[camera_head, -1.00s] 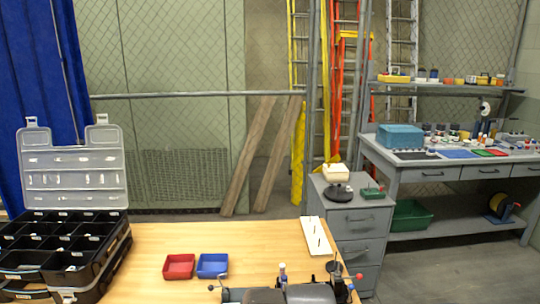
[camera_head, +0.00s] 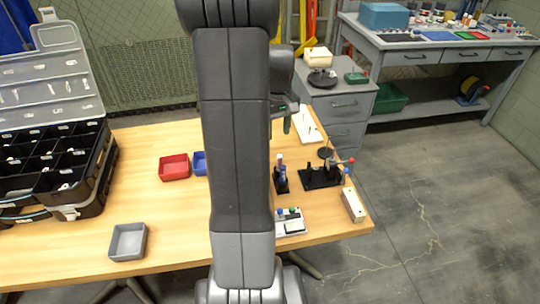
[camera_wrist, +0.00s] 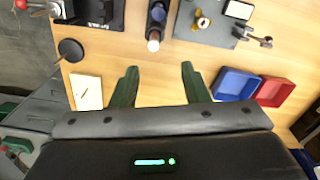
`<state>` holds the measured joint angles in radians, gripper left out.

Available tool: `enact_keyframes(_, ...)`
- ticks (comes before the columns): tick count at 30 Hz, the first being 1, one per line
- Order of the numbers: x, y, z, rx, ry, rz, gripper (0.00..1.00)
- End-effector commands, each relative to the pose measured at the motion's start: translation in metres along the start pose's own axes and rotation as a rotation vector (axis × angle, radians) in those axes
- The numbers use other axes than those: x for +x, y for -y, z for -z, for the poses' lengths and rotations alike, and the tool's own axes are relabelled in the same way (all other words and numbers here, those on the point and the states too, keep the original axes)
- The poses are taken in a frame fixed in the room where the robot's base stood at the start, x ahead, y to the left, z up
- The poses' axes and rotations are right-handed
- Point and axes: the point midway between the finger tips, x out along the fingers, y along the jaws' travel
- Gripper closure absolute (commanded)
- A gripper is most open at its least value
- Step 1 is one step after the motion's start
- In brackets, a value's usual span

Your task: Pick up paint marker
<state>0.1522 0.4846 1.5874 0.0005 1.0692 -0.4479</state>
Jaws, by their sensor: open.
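What looks like the paint marker, an upright marker with a pale cap and blue body (camera_head: 281,166), stands in a small dark holder (camera_head: 281,185) on the wooden table, just right of my arm. In the wrist view its white tip (camera_wrist: 153,45) shows near the top middle, beyond my fingertips. My gripper (camera_wrist: 158,74) has its two dark green fingers spread apart with only bare table between them. In the head view my gripper (camera_head: 287,122) is partly hidden behind my arm, farther back than the marker.
A black stand with a red knob (camera_head: 320,178) is right of the marker. A red tray (camera_head: 174,168), a partly hidden blue tray (camera_head: 200,162) and a grey tray (camera_head: 128,242) are left. A grey fixture (camera_wrist: 205,22) also stands nearby.

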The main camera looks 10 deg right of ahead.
Motion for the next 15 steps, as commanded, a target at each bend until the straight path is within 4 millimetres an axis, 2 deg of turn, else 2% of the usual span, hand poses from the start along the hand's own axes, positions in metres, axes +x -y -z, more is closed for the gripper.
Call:
enact_keyframes(5, 0.018, -0.004, 0.003, 0.000, 0.005, 0.002, 0.58)
enact_keyframes(12, 0.065, -0.004, 0.003, 0.000, 0.005, 0.002, 0.58)
enact_keyframes(15, 0.078, -0.004, 0.003, 0.000, 0.004, 0.001, 0.58)
